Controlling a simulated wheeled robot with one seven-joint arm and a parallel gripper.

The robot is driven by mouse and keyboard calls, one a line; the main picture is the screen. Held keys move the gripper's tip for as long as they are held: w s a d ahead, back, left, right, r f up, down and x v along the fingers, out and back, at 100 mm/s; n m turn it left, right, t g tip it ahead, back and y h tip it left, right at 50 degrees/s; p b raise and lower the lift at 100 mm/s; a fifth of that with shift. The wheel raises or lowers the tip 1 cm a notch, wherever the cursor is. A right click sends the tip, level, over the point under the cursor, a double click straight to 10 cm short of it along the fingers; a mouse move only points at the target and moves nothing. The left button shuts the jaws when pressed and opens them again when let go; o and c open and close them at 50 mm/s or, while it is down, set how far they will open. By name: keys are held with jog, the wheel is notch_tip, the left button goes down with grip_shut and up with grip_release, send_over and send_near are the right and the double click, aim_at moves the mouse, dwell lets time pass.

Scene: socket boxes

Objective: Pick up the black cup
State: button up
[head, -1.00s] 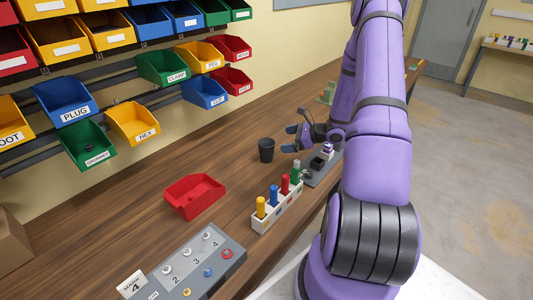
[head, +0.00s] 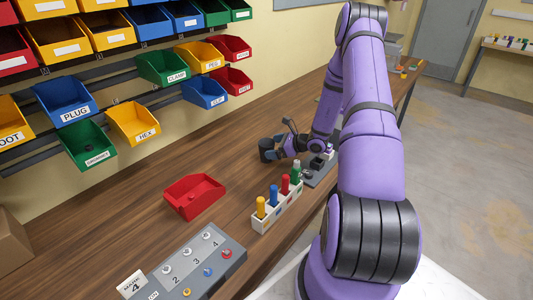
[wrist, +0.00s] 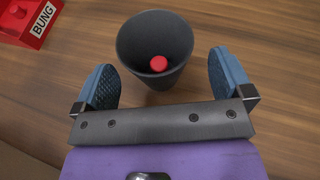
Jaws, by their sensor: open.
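The black cup (head: 266,151) stands upright on the wooden bench, beyond the red bin. In the wrist view the cup (wrist: 148,82) shows its open mouth, with a small red object (wrist: 158,63) inside. My gripper (head: 279,146) is at the cup's right side in the head view. In the wrist view my gripper (wrist: 165,85) is open, with one blue finger pad on each side of the cup's lower part. Gaps show between the pads and the cup. In the head view the fingers partly cover the cup.
A red bin (head: 194,196) and a white rack (head: 277,212) of coloured pegs stand nearer on the bench. A grey numbered panel (head: 196,262) lies at the front. A red bin marked BUNG (wrist: 28,20) shows in the wrist view. Labelled bins hang on the wall behind.

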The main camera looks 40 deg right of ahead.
jog(key=x, duration=0.3)
jog(key=c, duration=0.9)
jog(key=shift+r, duration=0.1)
